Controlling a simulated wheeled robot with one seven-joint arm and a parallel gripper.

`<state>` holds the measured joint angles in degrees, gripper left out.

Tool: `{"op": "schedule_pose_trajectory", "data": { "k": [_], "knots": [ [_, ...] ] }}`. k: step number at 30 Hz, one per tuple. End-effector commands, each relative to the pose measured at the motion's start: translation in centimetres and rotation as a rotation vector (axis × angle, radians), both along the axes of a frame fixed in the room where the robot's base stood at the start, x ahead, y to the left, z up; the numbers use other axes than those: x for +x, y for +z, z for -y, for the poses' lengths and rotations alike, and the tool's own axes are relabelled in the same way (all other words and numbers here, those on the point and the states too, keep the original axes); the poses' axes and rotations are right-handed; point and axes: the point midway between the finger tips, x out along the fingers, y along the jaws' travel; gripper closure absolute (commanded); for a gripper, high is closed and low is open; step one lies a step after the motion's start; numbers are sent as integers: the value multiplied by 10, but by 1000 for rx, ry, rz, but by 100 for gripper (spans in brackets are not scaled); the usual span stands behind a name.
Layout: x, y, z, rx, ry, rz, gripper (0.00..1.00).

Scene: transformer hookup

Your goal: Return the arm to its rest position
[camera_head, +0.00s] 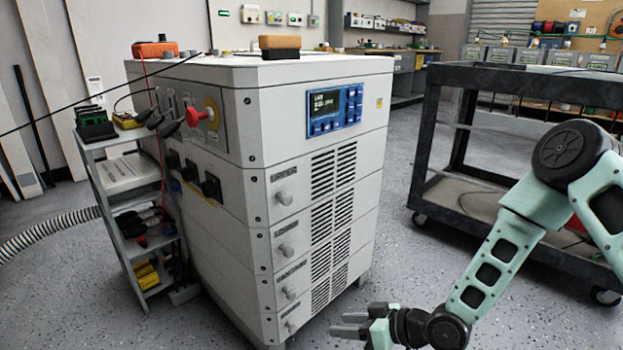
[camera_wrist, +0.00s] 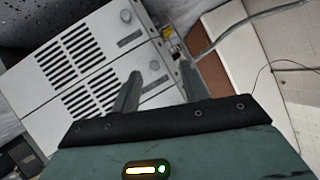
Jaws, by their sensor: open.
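My arm (camera_head: 500,262) is mint green with dark joints and reaches in from the right side of the head view, bent at the elbow and pointing down and left. My gripper (camera_head: 350,323) is low at the bottom of the head view, in front of the white cabinet (camera_head: 312,130) and apart from it. In the wrist view its two grey fingers (camera_wrist: 160,92) are spread, with nothing between them. The wrist view also shows the vented white cabinet face (camera_wrist: 85,65), tilted, beyond the fingers.
A black cart (camera_head: 515,80) stands on the right, behind my arm. A narrow grey shelf (camera_head: 128,222) with tools stands left of the cabinet. A ribbed hose (camera_head: 45,232) lies at the far left. Speckled floor (camera_head: 395,245) is clear between cabinet and cart.

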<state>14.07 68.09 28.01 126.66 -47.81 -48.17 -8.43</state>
Motion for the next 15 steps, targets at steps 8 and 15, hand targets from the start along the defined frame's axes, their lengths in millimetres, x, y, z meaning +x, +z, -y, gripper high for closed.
{"op": "schedule_pose_trajectory", "data": {
  "k": [8,15],
  "knots": [
    [-26,75,6,-417,72,-115,56],
    [-74,155,22,-688,36,-228,56]
  ]
}}
